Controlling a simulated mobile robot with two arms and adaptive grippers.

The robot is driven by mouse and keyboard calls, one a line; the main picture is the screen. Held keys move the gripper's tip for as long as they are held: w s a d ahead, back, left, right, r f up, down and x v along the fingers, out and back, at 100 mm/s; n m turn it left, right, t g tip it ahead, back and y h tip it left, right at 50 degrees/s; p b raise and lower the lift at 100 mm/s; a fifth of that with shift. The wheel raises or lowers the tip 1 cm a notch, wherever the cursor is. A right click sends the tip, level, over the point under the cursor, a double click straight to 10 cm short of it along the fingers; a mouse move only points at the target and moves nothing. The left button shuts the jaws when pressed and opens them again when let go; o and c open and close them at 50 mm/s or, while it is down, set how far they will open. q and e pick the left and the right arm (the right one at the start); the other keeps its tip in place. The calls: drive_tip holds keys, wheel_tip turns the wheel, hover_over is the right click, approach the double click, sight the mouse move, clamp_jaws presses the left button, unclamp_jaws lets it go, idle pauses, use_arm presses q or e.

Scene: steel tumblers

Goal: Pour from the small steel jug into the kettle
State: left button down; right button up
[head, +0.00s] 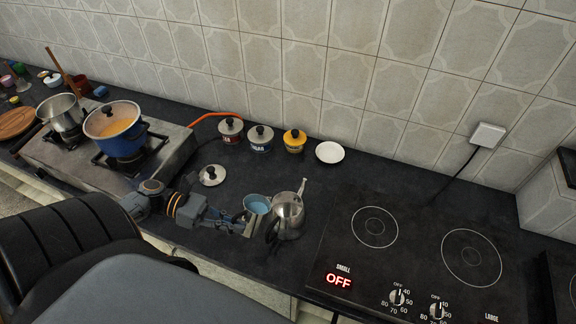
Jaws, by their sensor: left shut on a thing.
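The small steel jug (249,223) is just left of the kettle, with a pale blue inside showing at its open top. My left gripper (240,217) comes in from the left and is shut on the jug. The steel kettle (289,212) stands on the dark worktop with its top open, its spout pointing to the back right and a dark handle at its front left. The jug's rim is close beside the kettle; I cannot tell whether they touch or whether the jug is tilted. My right gripper is not in view.
A steel lid with a black knob (212,175) lies behind my left arm. Several lidded canisters, such as the yellow one (294,144), and a white saucer (330,152) stand along the wall. A hob marked OFF (416,254) is at right; a gas stove with pots (118,134) is at left.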

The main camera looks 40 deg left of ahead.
sight(245, 209)
use_arm(q)
drive_tip(key=shift+w+n+y, duration=0.3)
drive_tip(key=shift+w, duration=0.15)
drive_tip(key=shift+w+g, duration=0.15)
drive_tip(key=shift+g, duration=0.15)
drive_tip(key=shift+w+r+n, duration=0.3)
drive_tip(key=shift+w+d+r+g, duration=0.3)
drive_tip(key=shift+w+r, duration=0.05)
drive_tip(key=shift+w+a+r+n+y, duration=0.1)
drive_tip(key=shift+w+r+n+y, duration=0.1)
drive_tip(key=shift+n+y, duration=0.1)
drive_tip(key=shift+w, duration=0.25)
drive_tip(key=shift+w+d+n+g+y+b, duration=0.35)
drive_tip(key=shift+n+g+b, duration=0.15)
drive_tip(key=shift+b, duration=0.2)
drive_tip(key=shift+a, duration=0.2)
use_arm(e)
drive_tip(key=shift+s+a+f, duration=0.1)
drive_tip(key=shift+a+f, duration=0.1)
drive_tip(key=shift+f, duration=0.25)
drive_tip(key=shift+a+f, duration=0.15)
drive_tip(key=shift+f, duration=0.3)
use_arm(q)
drive_tip(key=shift+w+b, duration=0.1)
drive_tip(key=shift+b, duration=0.2)
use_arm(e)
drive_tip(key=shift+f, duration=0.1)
